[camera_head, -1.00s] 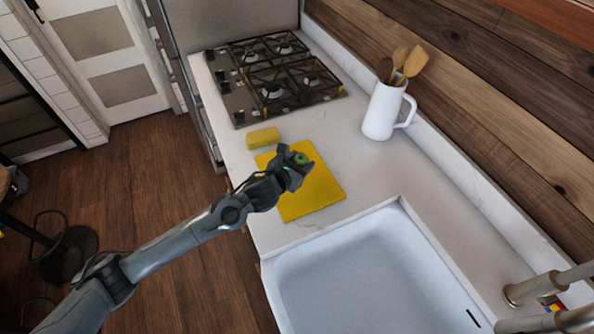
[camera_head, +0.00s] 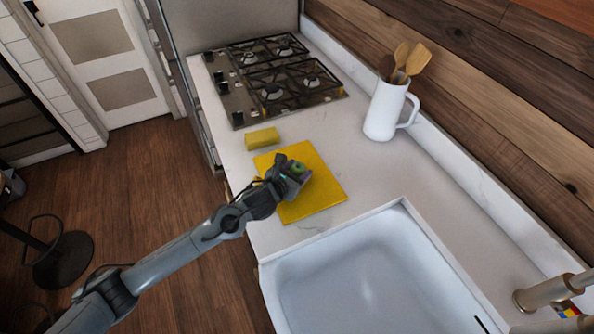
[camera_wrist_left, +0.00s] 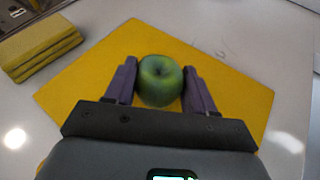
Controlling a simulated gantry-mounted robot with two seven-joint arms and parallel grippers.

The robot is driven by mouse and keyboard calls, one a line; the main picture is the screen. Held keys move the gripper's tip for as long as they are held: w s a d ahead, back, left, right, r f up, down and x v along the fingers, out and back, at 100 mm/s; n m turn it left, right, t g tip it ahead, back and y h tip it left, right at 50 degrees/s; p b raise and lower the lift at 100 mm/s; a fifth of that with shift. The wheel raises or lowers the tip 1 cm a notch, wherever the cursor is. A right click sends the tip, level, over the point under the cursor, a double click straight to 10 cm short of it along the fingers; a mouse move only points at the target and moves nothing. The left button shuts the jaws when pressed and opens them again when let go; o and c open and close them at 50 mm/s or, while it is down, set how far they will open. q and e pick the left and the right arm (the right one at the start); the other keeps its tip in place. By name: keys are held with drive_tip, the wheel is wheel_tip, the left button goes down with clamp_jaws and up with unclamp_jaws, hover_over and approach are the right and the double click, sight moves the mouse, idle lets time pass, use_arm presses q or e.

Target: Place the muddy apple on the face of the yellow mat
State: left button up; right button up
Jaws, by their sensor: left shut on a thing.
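The apple (camera_wrist_left: 159,80) is green with darker, dull patches. My left gripper (camera_wrist_left: 160,86) is shut on it, one finger on each side. In the head view the apple (camera_head: 299,168) shows partly past the left gripper (camera_head: 296,175), over the yellow mat (camera_head: 322,194). The mat lies flat on the white counter and fills much of the left wrist view (camera_wrist_left: 85,75). Whether the apple touches the mat cannot be told. My right gripper is not in view.
A yellow sponge (camera_head: 262,139) lies just beyond the mat, and shows stacked-looking in the wrist view (camera_wrist_left: 38,45). A gas hob (camera_head: 275,85) is at the back. A white jug (camera_head: 385,112) with wooden utensils stands right. The sink (camera_head: 370,280) is in front.

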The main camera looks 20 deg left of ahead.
use_arm(q)
drive_tip(key=o, duration=1.1)
drive_tip(key=shift+f, duration=0.1)
drive_tip(key=shift+r, duration=0.25)
drive_tip(key=p+v, duration=0.1)
drive_tip(key=v, duration=1.1)
drive_tip(key=shift+f, duration=0.1)
drive_tip(key=shift+s, duration=0.1)
